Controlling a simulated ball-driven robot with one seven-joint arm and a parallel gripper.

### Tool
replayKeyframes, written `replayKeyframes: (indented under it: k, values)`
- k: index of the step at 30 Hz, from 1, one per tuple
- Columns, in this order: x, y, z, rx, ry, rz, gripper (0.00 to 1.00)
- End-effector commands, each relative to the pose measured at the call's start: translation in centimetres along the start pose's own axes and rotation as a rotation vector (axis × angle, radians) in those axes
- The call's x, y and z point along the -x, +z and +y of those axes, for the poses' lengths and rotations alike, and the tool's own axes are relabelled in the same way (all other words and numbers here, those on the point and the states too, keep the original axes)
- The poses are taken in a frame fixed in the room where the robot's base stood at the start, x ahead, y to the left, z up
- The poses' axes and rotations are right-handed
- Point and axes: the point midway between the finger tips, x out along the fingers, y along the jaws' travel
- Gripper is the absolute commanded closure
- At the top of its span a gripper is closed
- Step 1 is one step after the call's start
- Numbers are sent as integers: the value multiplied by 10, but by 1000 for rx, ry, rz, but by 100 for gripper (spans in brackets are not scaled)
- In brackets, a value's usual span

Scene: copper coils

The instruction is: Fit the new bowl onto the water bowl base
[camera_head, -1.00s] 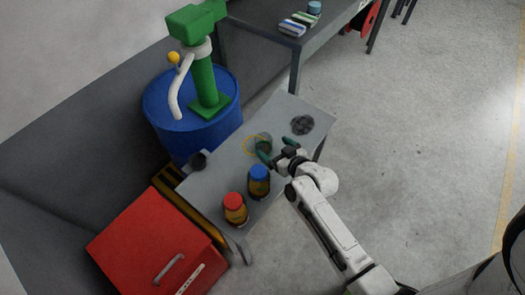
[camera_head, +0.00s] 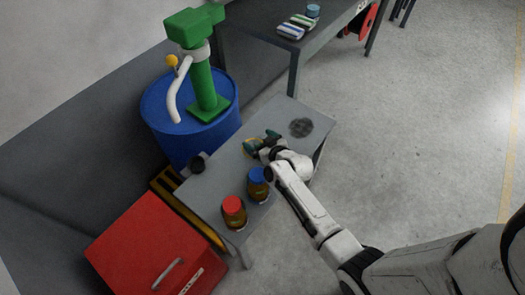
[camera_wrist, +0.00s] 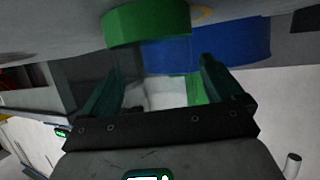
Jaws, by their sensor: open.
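My gripper (camera_head: 263,142) is open over the grey table, its two dark teal fingers spread; they also show in the wrist view (camera_wrist: 161,68). A short green round piece (camera_wrist: 147,24) stands on the tabletop in the wrist view, which appears upside down. It lies just beyond the fingertips, roughly between them, apparently untouched. A see-through part may extend from it; I cannot tell clearly. It looks like the bowl. In the head view the gripper mostly hides that spot.
A red-lidded jar (camera_head: 234,212) and a blue-lidded jar (camera_head: 258,184) stand near the table's front, close to my arm. A dark grainy disc (camera_head: 301,128) lies right. A blue drum (camera_head: 190,140) with a green pump (camera_head: 205,85) stands behind; a red box (camera_head: 150,245) is left.

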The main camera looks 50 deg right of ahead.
Motion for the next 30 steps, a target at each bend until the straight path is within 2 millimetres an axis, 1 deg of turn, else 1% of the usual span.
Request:
replayKeyframes:
  k: [2, 3, 22, 23, 30]
  values:
    - [0, 0, 0, 0, 0, 0, 6]
    - [0, 0, 0, 0, 0, 0, 8]
    - [0, -1, 0, 0, 0, 1, 69]
    - [0, -1, 0, 0, 0, 1, 70]
    - [1, -4, 0, 0, 0, 1, 70]
